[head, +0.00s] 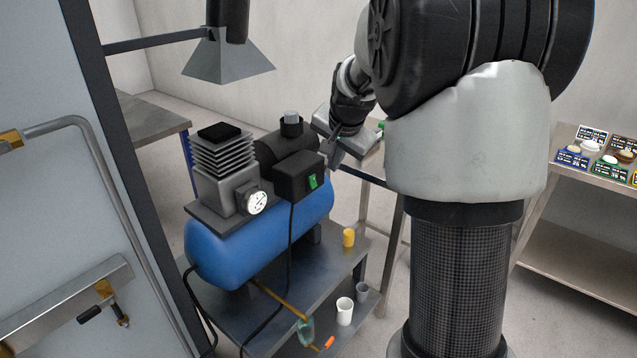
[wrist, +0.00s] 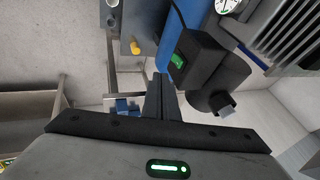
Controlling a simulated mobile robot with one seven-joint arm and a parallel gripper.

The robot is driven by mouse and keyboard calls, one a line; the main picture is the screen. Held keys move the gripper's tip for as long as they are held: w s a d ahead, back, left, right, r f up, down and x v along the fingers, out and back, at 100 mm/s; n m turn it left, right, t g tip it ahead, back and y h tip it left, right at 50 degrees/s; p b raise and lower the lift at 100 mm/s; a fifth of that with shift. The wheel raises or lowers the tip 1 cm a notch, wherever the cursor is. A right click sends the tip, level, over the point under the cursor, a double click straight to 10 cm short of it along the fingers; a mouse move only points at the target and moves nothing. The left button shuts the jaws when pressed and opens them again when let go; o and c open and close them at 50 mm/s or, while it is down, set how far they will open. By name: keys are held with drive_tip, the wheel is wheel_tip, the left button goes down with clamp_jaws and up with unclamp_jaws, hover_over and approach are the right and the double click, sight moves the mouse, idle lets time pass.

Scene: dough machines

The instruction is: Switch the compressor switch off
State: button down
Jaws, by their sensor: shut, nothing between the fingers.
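The compressor has a blue tank (head: 265,238) and a black switch box (head: 298,178), with a round white gauge (head: 257,202) to its left. The green compressor switch (head: 313,181) is on the face of the box. In the wrist view the switch (wrist: 177,60) shows lit green, just beyond and right of the fingertips. Whether it is pressed to one side cannot be told. My gripper (head: 333,155) is shut and empty, behind and to the right of the box. In the wrist view its fingertips (wrist: 160,76) appear close to the box; contact cannot be told.
A white cup (head: 345,311) and a grey cup (head: 361,291) stand lower. A black cable (head: 290,235) hangs from the box. A grey hood (head: 228,60) hangs above. Shelves (head: 575,185) stand right.

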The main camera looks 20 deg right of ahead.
approach(315, 185)
wheel_tip(315, 185, down, 3)
drive_tip(key=d, duration=0.3)
drive_tip(key=w+a+f, duration=0.2)
drive_tip(key=shift+w+a, duration=0.15)
drive_tip(key=shift+w, duration=0.1)
drive_tip(key=b, duration=0.2)
drive_tip(key=shift+w+f+t+b, duration=0.1)
drive_tip(key=shift+f+t+b, duration=0.1)
drive_tip(key=shift+t+b, duration=0.1)
drive_tip(key=shift+a, duration=0.1)
drive_tip(key=shift+r, duration=0.15)
